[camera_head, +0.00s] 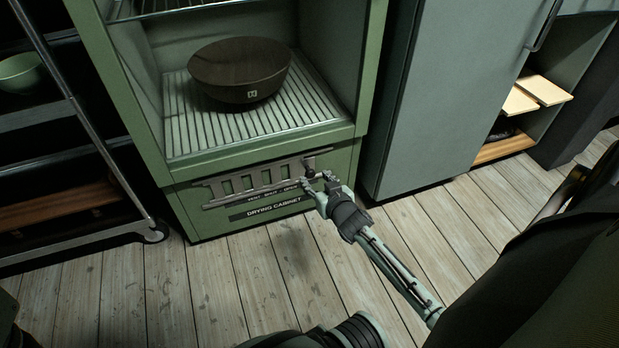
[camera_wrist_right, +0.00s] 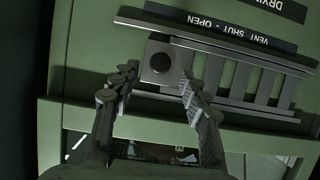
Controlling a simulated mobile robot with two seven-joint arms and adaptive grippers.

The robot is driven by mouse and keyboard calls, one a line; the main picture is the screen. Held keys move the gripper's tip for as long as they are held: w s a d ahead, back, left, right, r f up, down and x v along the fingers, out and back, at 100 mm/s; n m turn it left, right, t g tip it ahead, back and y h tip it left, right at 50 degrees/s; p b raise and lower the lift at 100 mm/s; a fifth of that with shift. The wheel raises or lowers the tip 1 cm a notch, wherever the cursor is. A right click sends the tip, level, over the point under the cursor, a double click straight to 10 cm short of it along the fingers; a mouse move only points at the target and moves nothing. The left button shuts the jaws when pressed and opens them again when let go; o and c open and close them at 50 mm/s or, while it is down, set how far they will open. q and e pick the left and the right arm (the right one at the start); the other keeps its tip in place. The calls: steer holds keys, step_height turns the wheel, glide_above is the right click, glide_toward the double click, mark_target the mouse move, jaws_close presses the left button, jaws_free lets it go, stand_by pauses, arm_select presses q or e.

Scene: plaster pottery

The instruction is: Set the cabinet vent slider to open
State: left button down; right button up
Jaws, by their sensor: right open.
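The green drying cabinet (camera_head: 182,202) has a grey slotted vent slider (camera_head: 243,184) across its lower front, above a dark "DRYING CABINET" label. A dark knob (camera_head: 309,168) stands at the slider's right end. In the right wrist view, turned upside down, the round black knob (camera_wrist_right: 160,62) is at the left, with green showing in the slots of the slider (camera_wrist_right: 238,80). My right gripper (camera_head: 320,183) is open at the knob. In the wrist view its fingertips (camera_wrist_right: 158,80) flank the knob with gaps visible. Contact cannot be told. My left gripper is not in view.
A dark bowl (camera_head: 240,70) sits on the cabinet's ribbed shelf above the vent. A dark rack (camera_head: 72,110) with a green bowl (camera_head: 22,72) stands at left. A grey cabinet (camera_head: 445,95) stands at right. The plank floor (camera_head: 205,290) in front is clear.

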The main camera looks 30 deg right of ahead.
mark_target(312, 174)
steer(key=shift+b+x, duration=0.45)
steer(key=shift+x, duration=1.4)
jaws_close()
steer(key=shift+d, duration=0.1)
